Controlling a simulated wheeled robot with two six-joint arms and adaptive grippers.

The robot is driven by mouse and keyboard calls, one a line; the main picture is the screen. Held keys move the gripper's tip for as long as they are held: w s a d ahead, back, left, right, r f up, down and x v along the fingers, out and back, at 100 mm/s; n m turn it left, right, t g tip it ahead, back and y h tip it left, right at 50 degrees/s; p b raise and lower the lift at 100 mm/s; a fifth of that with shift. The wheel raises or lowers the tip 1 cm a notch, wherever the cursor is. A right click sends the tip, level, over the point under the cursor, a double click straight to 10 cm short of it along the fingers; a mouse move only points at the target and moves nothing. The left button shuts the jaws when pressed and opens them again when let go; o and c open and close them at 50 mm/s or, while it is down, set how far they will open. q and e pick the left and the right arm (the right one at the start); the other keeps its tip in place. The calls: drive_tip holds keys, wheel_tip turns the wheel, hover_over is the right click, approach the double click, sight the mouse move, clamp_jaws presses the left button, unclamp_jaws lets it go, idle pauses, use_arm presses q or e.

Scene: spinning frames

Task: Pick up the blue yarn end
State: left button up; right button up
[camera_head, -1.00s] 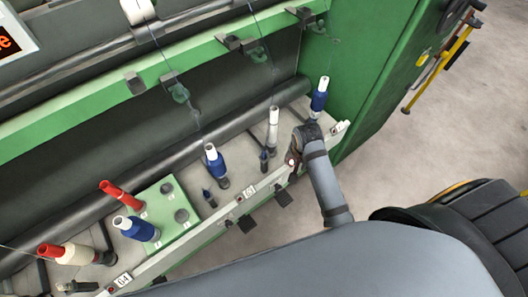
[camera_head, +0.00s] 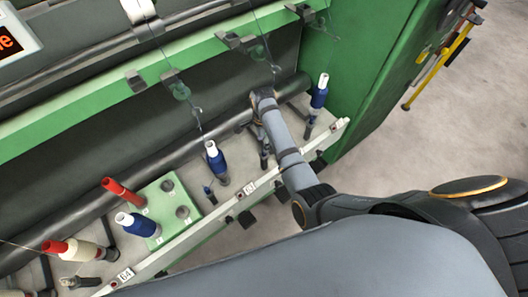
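Blue yarn sits on white-topped bobbins standing on the spinning frame: one in the middle (camera_head: 216,162), one at the right end (camera_head: 318,98), and one tilted on the green block (camera_head: 137,225). A thin thread hangs above the middle blue bobbin. A loose blue yarn end is too small to make out. The arm of my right gripper (camera_head: 263,97) reaches in from the lower right across the spindle rail. The gripper is over the frame, near the dark roller, right of and above the middle blue bobbin. Its fingers are not clear. My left gripper is not seen.
A green block (camera_head: 168,190) with holes stands on the rail, beside a red bobbin (camera_head: 122,191). A cream bobbin with a red top (camera_head: 78,250) is at lower left. Dark hooks hang from the green beam (camera_head: 100,98) above.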

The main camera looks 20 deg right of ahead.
drive_tip(key=f, duration=0.3)
drive_tip(key=f+p, duration=0.1)
drive_tip(key=shift+s+d+f, duration=0.1)
drive_tip(key=shift+s+f, duration=0.2)
drive_tip(key=shift+s, duration=0.1)
drive_tip(key=shift+f, duration=0.4)
drive_tip(key=c, duration=0.9)
